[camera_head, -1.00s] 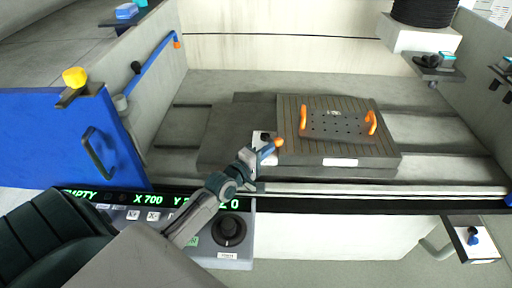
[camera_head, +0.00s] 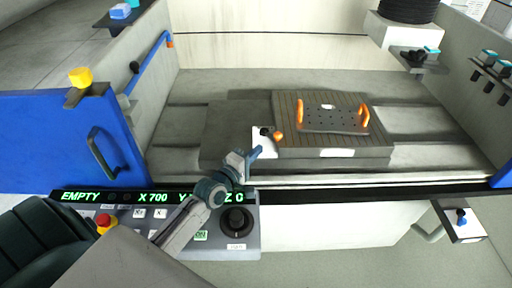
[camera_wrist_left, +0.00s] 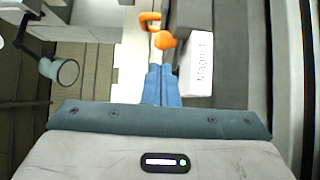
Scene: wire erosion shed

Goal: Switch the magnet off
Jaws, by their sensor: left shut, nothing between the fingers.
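The magnet (camera_head: 283,110) is a dark ribbed block on the machine bed, with a white label (camera_head: 337,153) on its front face; the label reads "Magnet" in the wrist view (camera_wrist_left: 200,65). An orange knob (camera_head: 278,136) sits at its left end, beside a small white plate (camera_head: 263,143) with a black mark or part. The knob also shows just beyond my fingertips in the wrist view (camera_wrist_left: 165,40). My left gripper (camera_head: 257,152) is shut and empty, left of the knob and slightly nearer me. I cannot tell whether it touches the plate. My right gripper is not in view.
A perforated plate (camera_head: 333,119) with two orange handles lies on the magnet. The control panel (camera_head: 245,243) with a red button (camera_head: 104,222) and black dial (camera_head: 236,219) is in front. A blue door (camera_head: 60,140) stands left. The bed right of the magnet is clear.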

